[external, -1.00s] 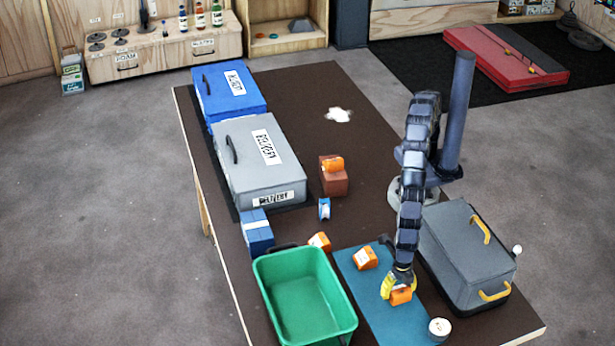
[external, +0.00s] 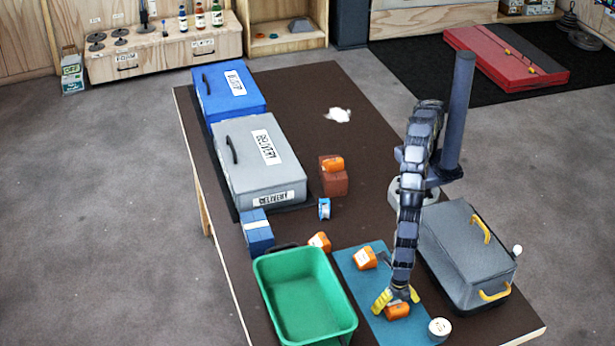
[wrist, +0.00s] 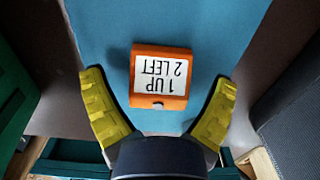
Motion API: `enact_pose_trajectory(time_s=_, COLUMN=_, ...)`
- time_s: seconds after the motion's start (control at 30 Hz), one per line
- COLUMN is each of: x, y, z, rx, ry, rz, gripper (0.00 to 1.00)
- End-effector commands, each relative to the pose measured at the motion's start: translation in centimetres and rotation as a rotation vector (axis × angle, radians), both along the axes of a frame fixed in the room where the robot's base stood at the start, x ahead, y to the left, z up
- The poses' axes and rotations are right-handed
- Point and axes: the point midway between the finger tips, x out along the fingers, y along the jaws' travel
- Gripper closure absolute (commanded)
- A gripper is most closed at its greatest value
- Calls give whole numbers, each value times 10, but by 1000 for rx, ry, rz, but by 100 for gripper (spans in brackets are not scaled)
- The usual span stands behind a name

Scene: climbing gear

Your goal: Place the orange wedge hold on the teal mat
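An orange wedge hold (external: 397,311) lies on the near part of the teal mat (external: 408,333). In the wrist view the hold (wrist: 160,52) shows a white label reading "1 UP 2 LEFT", with blue-green mat (wrist: 220,30) around it. My gripper (external: 399,298) is just above and behind this hold. Its yellow fingers are spread wide, with visible gaps on both sides of the hold in the wrist view (wrist: 159,88). A second orange hold (external: 365,258) sits on the mat's far end. Another (external: 320,242) is on the table by the bin. One more (external: 332,164) rests on a brown block.
A green bin (external: 305,300) stands left of the mat. A grey case with yellow handles (external: 465,250) is close on the right. A white cylinder (external: 439,328) stands at the mat's near right corner. Grey and blue boxes (external: 260,165) line the table's left side.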

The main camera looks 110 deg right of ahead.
Motion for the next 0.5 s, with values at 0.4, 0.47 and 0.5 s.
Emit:
enact_pose_trajectory(time_s=0.4, x=0, y=1, z=5, rx=2, ry=-1, rz=1, gripper=13)
enact_pose_trajectory(time_s=0.47, x=1, y=1, z=10, rx=4, ry=-2, rz=0, gripper=13)
enact_pose_trajectory(time_s=0.5, x=1, y=1, z=14, rx=5, ry=-2, rz=0, gripper=13)
